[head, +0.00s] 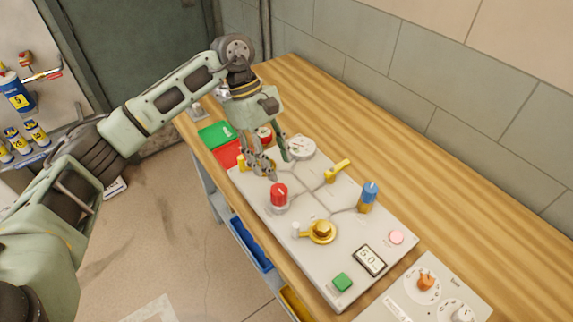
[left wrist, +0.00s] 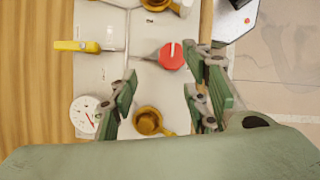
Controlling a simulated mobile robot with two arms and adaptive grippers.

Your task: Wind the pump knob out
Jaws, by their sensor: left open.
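My left gripper (head: 267,172) is open, pointing down over the far end of a light grey valve panel (head: 300,207). A brass knob (left wrist: 148,121) shows between its spread fingers in the left wrist view, apart from both. In the head view the fingers largely cover that spot, with a yellow part (head: 241,163) beside them. A red knob (head: 279,193) stands nearer on the panel; it also shows in the left wrist view (left wrist: 172,55). A brass round knob (head: 322,231) sits farther along. No readable label shows which is the pump knob. My right gripper is out of view.
A yellow lever (head: 337,171), blue-topped valve (head: 368,197), white gauge (head: 300,147), green button (head: 342,282) and display (head: 369,260) crowd the panel. A second panel (head: 395,305) is nearer. The wooden bench (head: 440,190) is clear on the right.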

